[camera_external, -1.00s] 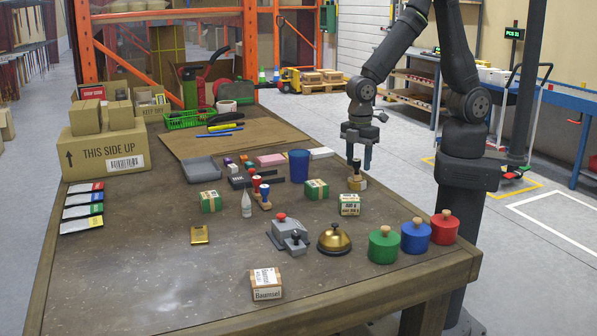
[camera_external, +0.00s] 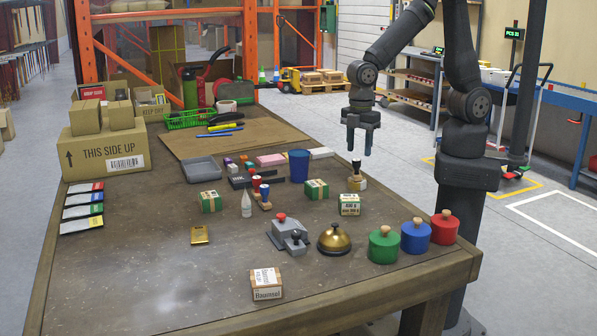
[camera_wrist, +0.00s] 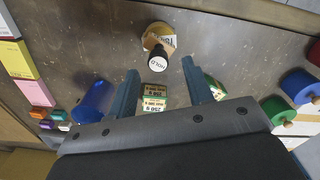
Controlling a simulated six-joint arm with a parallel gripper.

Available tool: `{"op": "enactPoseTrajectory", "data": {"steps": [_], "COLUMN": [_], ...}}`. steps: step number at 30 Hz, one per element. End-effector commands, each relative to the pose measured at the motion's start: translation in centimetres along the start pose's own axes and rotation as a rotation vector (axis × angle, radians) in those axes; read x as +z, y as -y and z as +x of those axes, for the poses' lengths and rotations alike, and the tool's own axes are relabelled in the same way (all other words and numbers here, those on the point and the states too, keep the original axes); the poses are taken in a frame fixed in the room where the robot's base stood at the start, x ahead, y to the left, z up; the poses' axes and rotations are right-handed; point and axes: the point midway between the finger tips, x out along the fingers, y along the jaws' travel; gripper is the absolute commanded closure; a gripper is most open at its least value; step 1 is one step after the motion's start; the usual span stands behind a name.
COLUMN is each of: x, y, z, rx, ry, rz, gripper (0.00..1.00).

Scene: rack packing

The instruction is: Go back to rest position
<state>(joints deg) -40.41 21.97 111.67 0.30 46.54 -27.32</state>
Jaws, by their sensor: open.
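My gripper (camera_external: 359,141) is open and empty, fingers pointing down, raised above the right part of the table. A stamp with a dark knob and wooden base (camera_external: 356,178) stands on the table below it, apart from the fingers. In the wrist view the same stamp (camera_wrist: 158,45) shows beyond the fingertips, its round top lettered, and the two fingers of my gripper (camera_wrist: 158,85) are spread wide with nothing between them at the tips.
Near the stamp stand a green-and-white box (camera_external: 350,204), another such box (camera_external: 316,189) and a blue cup (camera_external: 299,165). Green, blue and red lidded pots (camera_external: 416,236) line the right edge, with a brass bell (camera_external: 334,239) beside them. Free air surrounds my gripper.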

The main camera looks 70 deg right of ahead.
Motion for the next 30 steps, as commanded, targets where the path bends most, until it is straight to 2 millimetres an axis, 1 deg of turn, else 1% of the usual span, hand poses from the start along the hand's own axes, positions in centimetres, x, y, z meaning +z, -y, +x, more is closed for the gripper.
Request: {"op": "enactPoseTrajectory", "data": {"steps": [1, 9, 10, 12, 17, 30], "x": [0.1, 0.1, 0.0, -0.1, -0.1, 6.2], "y": [0.1, 0.1, 0.0, 0.0, 0.0, -3.6], "z": [1.0, 5.4, 5.1, 3.6, 0.9, -3.4], "rx": [-0.002, -0.002, 0.0, 0.003, 0.003, 0.002], "ry": [0.004, 0.003, -0.001, -0.005, -0.005, -0.004], "rz": [0.0, 0.0, 0.0, 0.0, 0.0, 0.005], "gripper": [0.53, 0.53, 0.53, 0.53, 0.53, 0.53]}}
